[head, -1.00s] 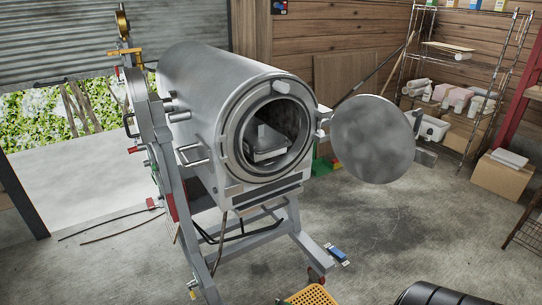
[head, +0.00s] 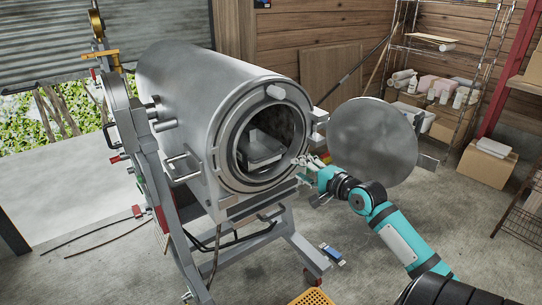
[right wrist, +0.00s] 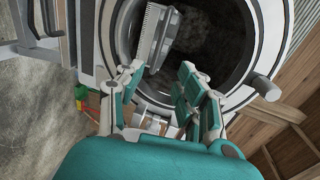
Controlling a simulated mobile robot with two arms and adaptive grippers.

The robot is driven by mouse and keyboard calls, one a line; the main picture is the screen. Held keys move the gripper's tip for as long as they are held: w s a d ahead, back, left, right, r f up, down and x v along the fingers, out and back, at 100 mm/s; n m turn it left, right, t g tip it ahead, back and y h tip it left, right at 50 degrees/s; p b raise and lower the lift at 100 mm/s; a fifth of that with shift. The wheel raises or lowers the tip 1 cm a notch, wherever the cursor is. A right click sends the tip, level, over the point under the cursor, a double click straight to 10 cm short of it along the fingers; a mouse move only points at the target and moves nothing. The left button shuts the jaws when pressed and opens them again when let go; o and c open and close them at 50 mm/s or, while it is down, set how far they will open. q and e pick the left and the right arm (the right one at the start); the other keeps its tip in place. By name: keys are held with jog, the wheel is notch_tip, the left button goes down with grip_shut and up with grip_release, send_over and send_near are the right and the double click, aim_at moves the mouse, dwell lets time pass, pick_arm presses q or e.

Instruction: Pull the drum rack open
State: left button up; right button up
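The steel drum (head: 185,85) lies on its side on a frame, its round mouth facing the front. The drum rack (head: 262,152) is a grey tray-like piece inside the mouth; its deeper part is hidden in the dark. My right gripper (head: 312,168) is at the lower right of the mouth's rim, outside the drum. In the right wrist view its fingers (right wrist: 160,95) are spread with nothing between them. There the rack (right wrist: 158,36) shows beyond the fingertips, apart from them. My left gripper is not in view.
The round drum door (head: 373,140) hangs open at the right, just behind my right arm. A latch handle (head: 183,168) sticks out at the drum's left. A yellow basket (head: 312,297) stands on the floor in front. Shelves (head: 440,70) stand at the back right.

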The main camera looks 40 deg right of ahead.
aim_at(272, 156)
jog(key=x, duration=1.5)
jog(key=shift+w+d+f, duration=0.15)
jog(key=shift+w, duration=0.1)
jog(key=shift+c, duration=0.4)
grip_shut()
